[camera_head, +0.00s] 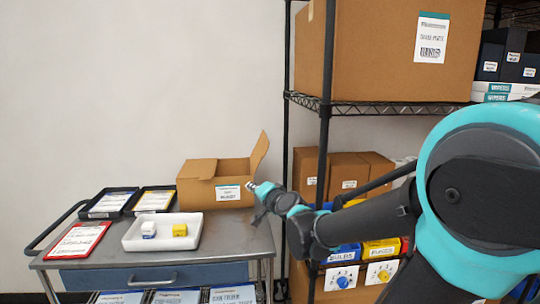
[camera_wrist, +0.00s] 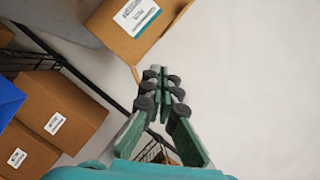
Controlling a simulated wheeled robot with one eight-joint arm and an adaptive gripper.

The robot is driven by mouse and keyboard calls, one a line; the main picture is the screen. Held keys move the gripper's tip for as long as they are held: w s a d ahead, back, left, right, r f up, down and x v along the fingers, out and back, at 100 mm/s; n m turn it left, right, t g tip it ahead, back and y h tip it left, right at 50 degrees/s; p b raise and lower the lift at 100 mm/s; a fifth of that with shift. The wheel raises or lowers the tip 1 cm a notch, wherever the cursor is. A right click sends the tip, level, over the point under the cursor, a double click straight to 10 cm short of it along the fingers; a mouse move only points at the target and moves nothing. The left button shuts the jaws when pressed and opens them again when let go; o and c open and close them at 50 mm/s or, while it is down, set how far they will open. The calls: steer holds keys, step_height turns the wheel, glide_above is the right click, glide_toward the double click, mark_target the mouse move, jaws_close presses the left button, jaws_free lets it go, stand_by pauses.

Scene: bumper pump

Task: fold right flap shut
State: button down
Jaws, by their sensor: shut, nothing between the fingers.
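An open cardboard box (camera_head: 233,194) with a white label stands at the back right of the grey cart. Its right flap (camera_head: 260,154) stands up and leans outward to the right. A left panel (camera_head: 197,168) appears to lie over the left part of the opening. My gripper (camera_head: 250,186) is just right of the box's front right corner, below the right flap. I cannot tell whether it touches the box. In the wrist view my gripper (camera_wrist: 156,72) has its fingers together with nothing between them. The right flap cannot be made out clearly there.
A shelf rack (camera_head: 327,100) with a large box (camera_head: 390,75) stands right of the cart. Shelf boxes (camera_wrist: 60,113) show in the wrist view.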

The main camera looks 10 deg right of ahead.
steer(key=w+d+r+m+t+h, duration=0.3)
steer(key=w+d+r+m+h, duration=0.4)
steer(key=m, duration=0.7)
steer(key=w+d+f+m+g+h, duration=0.25)
steer(key=w+d+m+h, duration=0.2)
steer(key=w, duration=0.65)
steer(key=shift+s+a+r+y, duration=0.15)
steer(key=shift+a+r, duration=0.1)
steer(key=shift+a, duration=0.35)
steer(key=shift+s+a+r+y, duration=0.1)
steer(key=shift+a+r, duration=0.2)
steer(key=shift+a, duration=0.25)
steer(key=shift+s+a+r+y, duration=0.15)
steer(key=shift+a+r, duration=0.1)
steer(key=shift+a, duration=0.35)
steer(key=shift+w+a, duration=0.1)
steer(key=shift+a, duration=0.05)
